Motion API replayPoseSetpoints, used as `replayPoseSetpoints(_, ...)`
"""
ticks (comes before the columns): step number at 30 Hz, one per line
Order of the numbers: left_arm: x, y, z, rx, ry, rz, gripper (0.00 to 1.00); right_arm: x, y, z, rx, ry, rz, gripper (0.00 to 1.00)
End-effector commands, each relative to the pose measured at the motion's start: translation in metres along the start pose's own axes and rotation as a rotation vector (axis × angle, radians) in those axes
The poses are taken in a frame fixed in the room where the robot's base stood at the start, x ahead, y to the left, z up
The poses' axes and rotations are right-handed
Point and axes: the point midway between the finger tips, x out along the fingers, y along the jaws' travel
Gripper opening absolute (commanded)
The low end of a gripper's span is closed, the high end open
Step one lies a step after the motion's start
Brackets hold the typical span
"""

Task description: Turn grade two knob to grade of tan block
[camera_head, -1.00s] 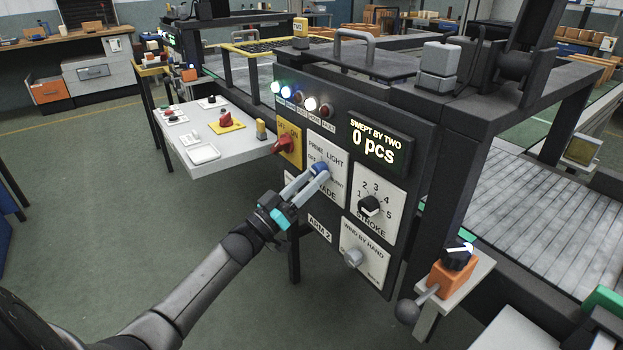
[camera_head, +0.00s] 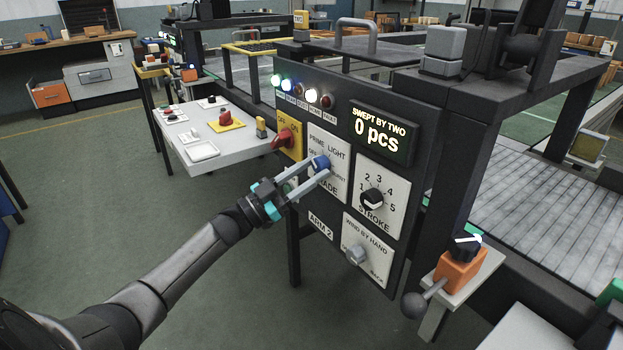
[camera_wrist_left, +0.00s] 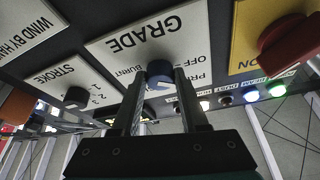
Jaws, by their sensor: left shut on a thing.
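The blue grade knob (camera_head: 320,163) sits on a white plate (camera_head: 335,148) on the dark control panel; "PRIME", "LIGHT" and "BURNT" can be read around it. My left gripper (camera_head: 318,167) is shut on the grade knob, with a finger on each side of it. In the left wrist view the knob (camera_wrist_left: 159,73) shows between the two fingertips (camera_wrist_left: 160,80), and the plate appears upside down. The gripper hides part of the plate, and I cannot tell for sure which grade the knob points to. I cannot make out a tan block for certain. My right gripper is not in view.
The stroke knob (camera_head: 371,200) and wind-by-hand knob (camera_head: 356,254) are right of and below the grade plate. A red switch (camera_head: 284,138) on a yellow plate is close on the left. A side table (camera_head: 225,150) stands left. A lever box (camera_head: 460,270) is at right.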

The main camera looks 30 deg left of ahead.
Motion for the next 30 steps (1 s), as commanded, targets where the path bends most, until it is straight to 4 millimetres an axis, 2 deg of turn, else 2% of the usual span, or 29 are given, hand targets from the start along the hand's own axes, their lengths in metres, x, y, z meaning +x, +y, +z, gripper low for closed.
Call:
replayPoseSetpoints(9, 0.000, -0.003, 0.001, 0.237, -0.001, 0.099, 0.00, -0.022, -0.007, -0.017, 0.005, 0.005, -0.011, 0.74)
replayPoseSetpoints(15, 0.000, -0.004, 0.000, 0.332, -0.001, 0.137, 0.00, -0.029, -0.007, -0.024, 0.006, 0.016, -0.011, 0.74)
replayPoseSetpoints(30, 0.000, -0.004, 0.000, 0.401, -0.002, 0.167, 0.00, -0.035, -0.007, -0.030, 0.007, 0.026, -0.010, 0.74)
